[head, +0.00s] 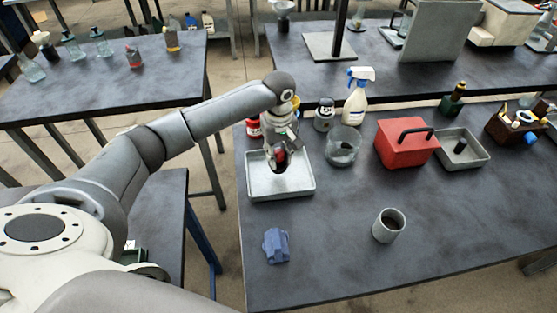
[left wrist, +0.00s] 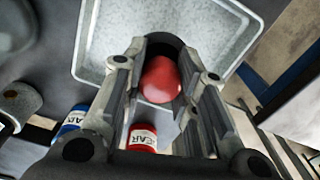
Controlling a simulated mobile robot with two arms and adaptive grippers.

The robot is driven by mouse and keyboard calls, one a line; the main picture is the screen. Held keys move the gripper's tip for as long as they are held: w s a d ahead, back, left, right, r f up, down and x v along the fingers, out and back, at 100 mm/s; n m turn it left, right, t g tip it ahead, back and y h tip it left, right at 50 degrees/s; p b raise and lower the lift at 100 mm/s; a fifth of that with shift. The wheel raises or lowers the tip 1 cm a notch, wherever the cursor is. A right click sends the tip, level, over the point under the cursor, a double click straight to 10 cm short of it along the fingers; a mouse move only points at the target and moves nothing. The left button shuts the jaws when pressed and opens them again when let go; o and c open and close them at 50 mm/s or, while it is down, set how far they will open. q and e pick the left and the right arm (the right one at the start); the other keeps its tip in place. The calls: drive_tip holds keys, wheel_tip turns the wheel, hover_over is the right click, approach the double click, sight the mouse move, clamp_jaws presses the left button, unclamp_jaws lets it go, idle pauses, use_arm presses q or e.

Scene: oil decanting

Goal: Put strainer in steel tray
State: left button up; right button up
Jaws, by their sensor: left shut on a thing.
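The steel tray (head: 285,190) sits at the left side of the dark table, and its bare floor also shows in the left wrist view (left wrist: 105,40). My left gripper (head: 280,162) points down over the tray. It is shut on a red, rounded piece with a dark round part, which I take to be the strainer (left wrist: 160,79); the fingers hide much of it. I cannot tell whether it touches the tray floor. My right gripper is not in view.
Behind the tray stand a red can (head: 254,128), a dark labelled jar (head: 324,114), a glass beaker (head: 343,150) and a spray bottle (head: 357,103). A red toolbox (head: 403,148) is to the right. A blue crumpled item (head: 276,246) and grey cup (head: 388,228) stand in front.

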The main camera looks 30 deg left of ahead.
sight(278, 162)
use_arm(q)
drive_tip(key=shift+w+f, duration=0.1)
drive_tip(key=shift+f, duration=1.5)
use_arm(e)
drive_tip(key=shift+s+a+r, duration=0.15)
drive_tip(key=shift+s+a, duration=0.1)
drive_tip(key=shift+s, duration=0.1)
use_arm(q)
drive_tip(key=shift+f, duration=0.1)
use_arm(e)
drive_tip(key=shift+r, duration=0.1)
use_arm(q)
drive_tip(key=o, duration=1)
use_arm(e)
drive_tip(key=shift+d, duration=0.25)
use_arm(q)
wheel_tip(278, 162, up, 12)
drive_tip(key=shift+r+b, duration=0.1)
drive_tip(key=shift+b, duration=0.55)
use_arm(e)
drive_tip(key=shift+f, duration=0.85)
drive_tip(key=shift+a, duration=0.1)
